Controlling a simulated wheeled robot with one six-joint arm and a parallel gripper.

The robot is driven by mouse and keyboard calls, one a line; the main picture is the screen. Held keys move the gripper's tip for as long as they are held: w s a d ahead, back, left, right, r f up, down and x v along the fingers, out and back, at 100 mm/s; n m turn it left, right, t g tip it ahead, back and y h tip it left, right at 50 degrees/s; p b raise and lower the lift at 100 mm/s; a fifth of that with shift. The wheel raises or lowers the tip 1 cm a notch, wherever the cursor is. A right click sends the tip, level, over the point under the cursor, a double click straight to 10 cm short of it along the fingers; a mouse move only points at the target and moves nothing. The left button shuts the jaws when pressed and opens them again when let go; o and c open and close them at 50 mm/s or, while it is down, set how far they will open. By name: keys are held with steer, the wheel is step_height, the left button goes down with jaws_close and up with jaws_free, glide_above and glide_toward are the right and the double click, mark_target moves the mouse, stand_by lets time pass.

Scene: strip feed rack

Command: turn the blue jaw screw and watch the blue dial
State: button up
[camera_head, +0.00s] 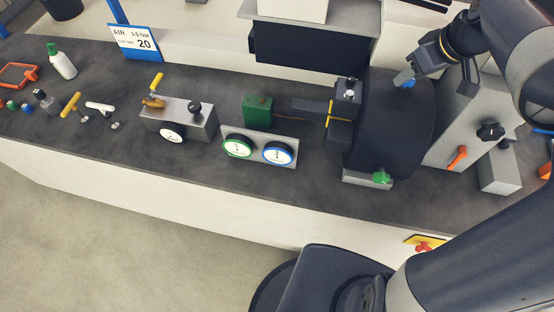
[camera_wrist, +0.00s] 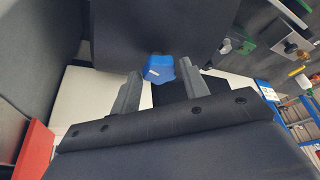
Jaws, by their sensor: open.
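The blue jaw screw (camera_wrist: 157,70) is a blue knob with a white mark. It shows in the wrist view on the edge of a dark block, between and just beyond my fingertips. In the head view only a bit of the blue screw (camera_head: 409,84) shows beside my fingers. My gripper (camera_head: 404,79) is open at the upper right, close to the screw; in the wrist view my gripper (camera_wrist: 160,72) has one finger on each side, with gaps. The blue dial (camera_head: 278,152) has a white face and blue rim; its needle is too small to read.
A green-rimmed dial (camera_head: 238,146) sits left of the blue one. A green knob (camera_head: 381,177) is at the front of the dark drum (camera_head: 395,130). An orange lever (camera_head: 457,158) and black knob (camera_head: 490,131) are at right. A red button (camera_head: 424,246) is on the front edge.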

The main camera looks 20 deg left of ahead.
steer(key=shift+r+p, duration=2.25)
steer(key=shift+r, duration=0.85)
steer(key=o, duration=0.3)
steer(key=shift+o, duration=0.2)
steer(key=p+v, duration=0.2)
steer(key=v, duration=0.3)
steer(key=shift+s+d+r+p, duration=0.1)
steer(key=shift+d+r+p, duration=0.05)
steer(key=shift+r+p, duration=0.25)
steer(key=shift+f, duration=0.1)
